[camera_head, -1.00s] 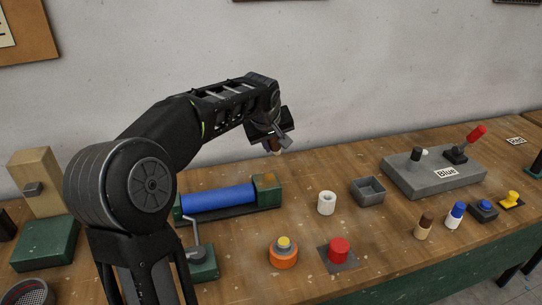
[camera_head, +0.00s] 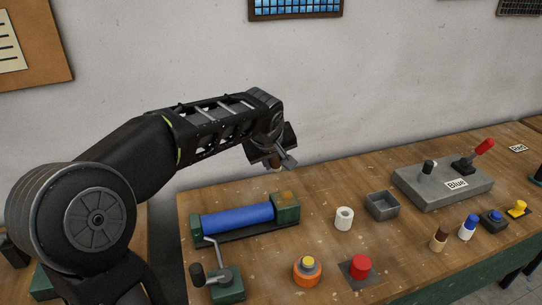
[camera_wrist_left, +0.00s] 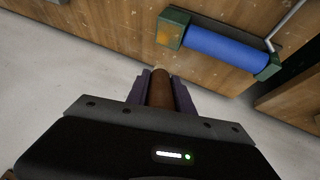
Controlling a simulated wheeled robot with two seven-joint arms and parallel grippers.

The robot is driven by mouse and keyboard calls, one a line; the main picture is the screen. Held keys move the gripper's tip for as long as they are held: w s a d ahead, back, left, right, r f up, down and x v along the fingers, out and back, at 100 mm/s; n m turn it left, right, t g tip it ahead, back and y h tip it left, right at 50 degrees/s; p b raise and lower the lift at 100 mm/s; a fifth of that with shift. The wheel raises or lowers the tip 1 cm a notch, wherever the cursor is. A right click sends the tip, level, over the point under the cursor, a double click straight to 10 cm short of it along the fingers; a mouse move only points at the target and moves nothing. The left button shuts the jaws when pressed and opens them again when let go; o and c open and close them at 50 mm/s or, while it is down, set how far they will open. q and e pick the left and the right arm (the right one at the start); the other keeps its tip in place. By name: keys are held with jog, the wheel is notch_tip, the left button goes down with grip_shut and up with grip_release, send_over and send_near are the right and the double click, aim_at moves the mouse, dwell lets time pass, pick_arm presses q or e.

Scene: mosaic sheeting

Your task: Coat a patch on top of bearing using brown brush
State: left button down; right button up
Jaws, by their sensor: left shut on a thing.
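My left gripper (camera_head: 278,159) is shut on a brown brush (camera_wrist_left: 160,92), a brown cylinder with a pale tip. The brush also shows small under the gripper in the head view (camera_head: 274,166). The brush is in the air above the back of the workbench. The green bearing (camera_head: 289,211) at the right end of a blue roller (camera_head: 237,217) has a brownish-orange patch on top. In the left wrist view the bearing (camera_wrist_left: 170,20) lies beyond the brush tip, apart from it. My right gripper is not in view.
A crank (camera_head: 209,272) stands in front of the roller. A white cup (camera_head: 344,218), a grey open box (camera_head: 382,206), an orange pot (camera_head: 307,272) and a red button (camera_head: 360,267) stand to the right. A brown-topped cylinder (camera_head: 439,240) and a blue-topped one (camera_head: 468,228) stand near the front edge.

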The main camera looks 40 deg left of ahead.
pick_arm(q)
jog(key=shift+s+a+f, duration=0.2)
jog(key=shift+a, duration=0.2)
notch_tip(320, 180, down, 5)
jog(key=b, duration=0.2)
jog(key=shift+d+r+b, duration=0.1)
jog(key=shift+r+b, duration=0.05)
jog(key=shift+b, duration=0.2)
